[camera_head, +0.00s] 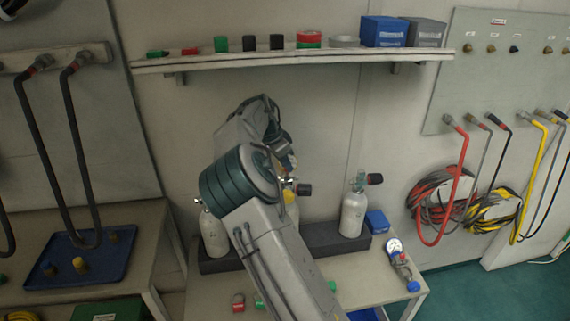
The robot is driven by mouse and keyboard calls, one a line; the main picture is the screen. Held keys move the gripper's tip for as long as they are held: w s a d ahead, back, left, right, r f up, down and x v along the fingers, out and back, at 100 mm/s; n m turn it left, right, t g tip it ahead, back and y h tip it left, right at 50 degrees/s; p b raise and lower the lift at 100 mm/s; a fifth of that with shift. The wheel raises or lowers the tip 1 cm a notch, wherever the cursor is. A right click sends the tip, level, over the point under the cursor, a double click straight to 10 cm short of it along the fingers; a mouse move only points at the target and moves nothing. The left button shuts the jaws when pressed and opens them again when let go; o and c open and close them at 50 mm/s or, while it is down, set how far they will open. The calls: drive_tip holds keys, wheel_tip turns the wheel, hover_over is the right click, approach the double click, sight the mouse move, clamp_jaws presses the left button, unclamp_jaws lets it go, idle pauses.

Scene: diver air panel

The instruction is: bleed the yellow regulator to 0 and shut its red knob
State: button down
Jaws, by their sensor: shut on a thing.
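My gripper (284,152) is mostly hidden behind my own arm, above the middle cylinder in the head view. It is shut on a small, mostly hidden thing with reddish and bluish bits just below it; I cannot tell which part this is. The yellow-topped cylinder (292,212) stands there, with a dark valve knob (304,190) to its right. My arm covers much of this cylinder. The yellow regulator and its red knob cannot be made out clearly. A regulator with a round gauge (394,245), a red part and a blue knob (413,286) lies at the table's right end.
White cylinders stand left (214,235) and right (353,214) in a dark rack (325,239). A blue box (377,221) is beside the rack. A shelf (230,63) with small parts hangs above. Hoses hang at right. A blue tray (50,272) is at left.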

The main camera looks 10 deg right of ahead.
drive_tip(key=n+b, duration=0.2)
drive_tip(key=n+t+y+b, duration=0.1)
drive_tip(key=n, duration=0.1)
drive_tip(key=shift+s+d+f+n+t+b, duration=0.1)
drive_tip(key=shift+s+f+n+t+b, duration=0.1)
drive_tip(key=shift+n+t+b, duration=0.15)
drive_tip(key=n, duration=0.1)
drive_tip(key=n+t+y+b, duration=0.1)
drive_tip(key=n, duration=0.1)
drive_tip(key=n+b, duration=0.1)
drive_tip(key=n, duration=0.1)
drive_tip(key=shift+s+d+r+n+y, duration=0.15)
drive_tip(key=shift+d+n+y, duration=0.1)
drive_tip(key=shift+y, duration=0.15)
drive_tip(key=n, duration=0.2)
drive_tip(key=n+y, duration=0.1)
drive_tip(key=n, duration=0.1)
drive_tip(key=n+y, duration=0.1)
drive_tip(key=n, duration=0.1)
drive_tip(key=shift+d+t, duration=0.25)
drive_tip(key=shift+d, duration=0.05)
drive_tip(key=shift+n+g+y, duration=0.4)
drive_tip(key=shift+n+y, duration=0.5)
drive_tip(key=shift+n, duration=1.2)
drive_tip(key=c, duration=1.3)
unclamp_jaws()
drive_tip(key=shift+d+r, duration=0.1)
drive_tip(key=shift+r, duration=0.05)
